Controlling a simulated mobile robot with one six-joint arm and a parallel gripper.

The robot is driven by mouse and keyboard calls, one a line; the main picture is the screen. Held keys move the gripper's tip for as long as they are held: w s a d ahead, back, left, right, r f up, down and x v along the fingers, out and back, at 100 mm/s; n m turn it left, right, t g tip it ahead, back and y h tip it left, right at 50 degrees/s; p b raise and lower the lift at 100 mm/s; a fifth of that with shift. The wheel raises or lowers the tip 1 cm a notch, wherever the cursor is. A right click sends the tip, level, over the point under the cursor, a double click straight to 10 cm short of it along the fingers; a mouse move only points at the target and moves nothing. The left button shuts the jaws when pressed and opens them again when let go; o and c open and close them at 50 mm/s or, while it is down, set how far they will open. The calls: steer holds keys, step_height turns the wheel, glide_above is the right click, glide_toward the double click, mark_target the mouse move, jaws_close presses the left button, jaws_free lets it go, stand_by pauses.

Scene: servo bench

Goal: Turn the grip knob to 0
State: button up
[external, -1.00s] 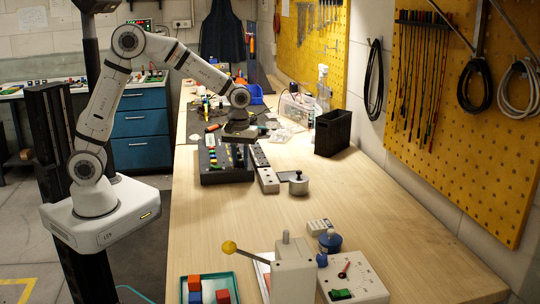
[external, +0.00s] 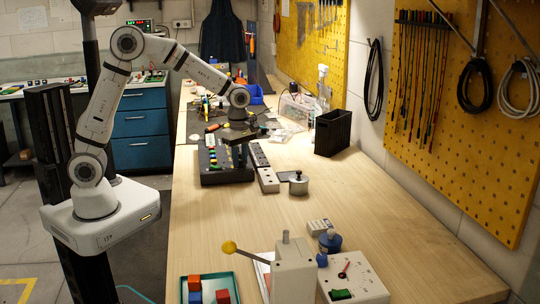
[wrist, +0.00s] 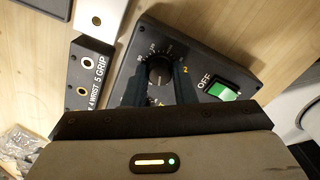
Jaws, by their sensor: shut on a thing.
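The black knob (wrist: 159,72) sits on a dark panel (wrist: 205,60) with a pale printed scale around it. A light mark shows on the knob, but I cannot read its setting for sure. My gripper (wrist: 160,78) has its two dark fingers on either side of the knob, shut on it. In the external view my gripper (external: 239,153) points down over the black control box (external: 225,178), and the knob is hidden there. A strip (wrist: 88,75) beside the panel carries the labels "5 GRIP" and "4 WRIST".
A green rocker switch (wrist: 222,91) marked OFF sits right of the knob.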

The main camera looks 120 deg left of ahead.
mark_target(240, 160)
steer(key=shift+n, duration=2.2)
steer(key=o, duration=1)
steer(key=shift+r, duration=0.15)
step_height(240, 160, up, 8)
steer(key=shift+f, duration=0.2)
